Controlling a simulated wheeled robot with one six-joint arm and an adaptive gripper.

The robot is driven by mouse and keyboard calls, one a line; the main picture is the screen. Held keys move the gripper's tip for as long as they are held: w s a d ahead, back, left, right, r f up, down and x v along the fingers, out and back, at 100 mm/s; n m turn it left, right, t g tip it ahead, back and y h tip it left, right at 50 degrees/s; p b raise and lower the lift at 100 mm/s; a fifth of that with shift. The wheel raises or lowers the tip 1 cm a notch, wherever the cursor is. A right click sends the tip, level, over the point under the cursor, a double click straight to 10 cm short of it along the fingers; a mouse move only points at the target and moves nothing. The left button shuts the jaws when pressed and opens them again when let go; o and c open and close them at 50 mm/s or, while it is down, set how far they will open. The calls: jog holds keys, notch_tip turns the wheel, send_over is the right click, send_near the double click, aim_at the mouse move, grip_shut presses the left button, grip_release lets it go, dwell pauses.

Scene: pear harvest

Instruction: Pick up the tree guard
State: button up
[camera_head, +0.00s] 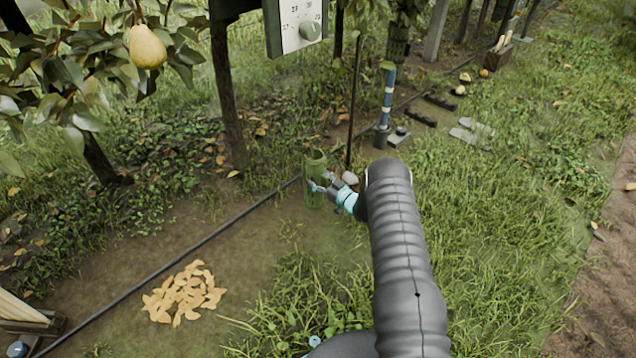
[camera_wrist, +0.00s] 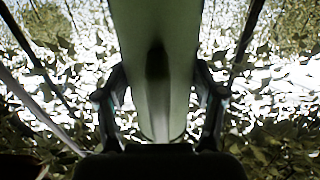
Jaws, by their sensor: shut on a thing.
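The tree guard is a green, see-through upright tube (camera_head: 315,180) near the middle of the head view. My gripper (camera_head: 318,187) reaches it from the right and is shut on it. In the wrist view the tree guard (camera_wrist: 155,60) fills the middle as a pale green tube. The fingers of my gripper (camera_wrist: 160,100) press on it from the left and right. I cannot tell whether the tube's lower end touches the ground.
A black hose (camera_head: 190,248) runs along the soil beside the tube. A thin dark stake (camera_head: 354,100) and pale stones (camera_head: 349,178) stand close behind. A leaf pile (camera_head: 185,292) lies front left. A pear (camera_head: 147,47) hangs upper left. Grass at right is mostly open.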

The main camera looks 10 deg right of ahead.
notch_tip(320, 180, up, 2)
jog(key=shift+w+r, duration=0.1)
jog(key=shift+r, duration=0.1)
jog(key=s+d+r, duration=0.2)
jog(key=d+r, duration=0.4)
jog(key=d, duration=0.5)
jog(key=shift+s+d+r+p, duration=0.2)
jog(key=shift+s+r+p, duration=0.1)
jog(key=shift+s, duration=0.1)
